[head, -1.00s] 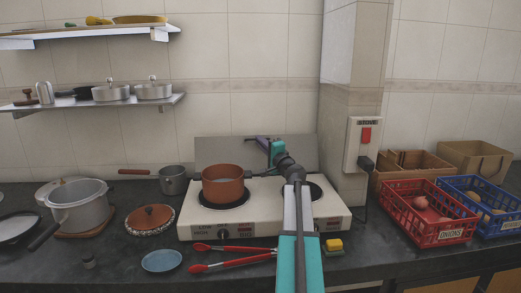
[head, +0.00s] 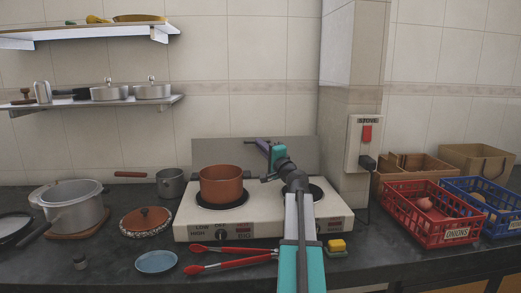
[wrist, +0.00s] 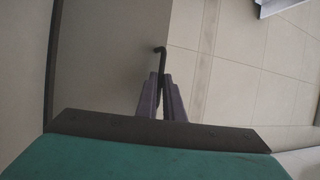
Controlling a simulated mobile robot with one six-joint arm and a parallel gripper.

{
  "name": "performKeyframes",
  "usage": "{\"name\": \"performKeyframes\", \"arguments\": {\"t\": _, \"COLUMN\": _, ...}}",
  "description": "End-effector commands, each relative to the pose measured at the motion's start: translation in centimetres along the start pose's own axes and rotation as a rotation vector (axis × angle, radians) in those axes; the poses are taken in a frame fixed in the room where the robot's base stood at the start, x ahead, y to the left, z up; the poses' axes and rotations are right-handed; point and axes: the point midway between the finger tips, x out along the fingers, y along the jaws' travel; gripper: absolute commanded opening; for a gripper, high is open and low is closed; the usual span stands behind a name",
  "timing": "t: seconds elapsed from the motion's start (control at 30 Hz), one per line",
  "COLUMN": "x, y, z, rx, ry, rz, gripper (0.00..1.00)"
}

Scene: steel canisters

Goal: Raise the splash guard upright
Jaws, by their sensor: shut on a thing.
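The splash guard (head: 215,152) is a flat grey panel behind the stove. It stands upright, or close to it, in front of the tiled wall. In the wrist view its broad face (wrist: 105,60) fills the left side. My gripper (head: 256,141) is at the panel's top edge, right of its middle. In the wrist view the purple fingers (wrist: 161,80) are shut on a thin dark bent handle (wrist: 160,52) at the panel's edge. The fingers hide the lower part of the handle. Exactly how it joins the panel is unclear.
The white two-burner stove (head: 265,225) stands in front of the guard. An orange-brown pot (head: 221,187) sits on its left burner, below my gripper. A tiled pillar (head: 342,100) with a red switch (head: 367,133) rises close on the right. A small grey saucepan (head: 170,184) stands left of the stove.

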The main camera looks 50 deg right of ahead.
Motion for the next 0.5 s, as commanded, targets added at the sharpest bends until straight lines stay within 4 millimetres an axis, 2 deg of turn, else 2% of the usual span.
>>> {"name": "performKeyframes", "arguments": {"t": 0.03, "x": -0.4, "y": 0.7, "z": 0.1, "rx": -0.003, "ry": 0.001, "rz": 0.006, "gripper": 0.0}}
{"name": "performKeyframes", "arguments": {"t": 0.5, "x": -2.4, "y": 1.1, "z": 0.9, "rx": -0.002, "ry": 0.0, "rz": 0.01, "gripper": 0.0}}
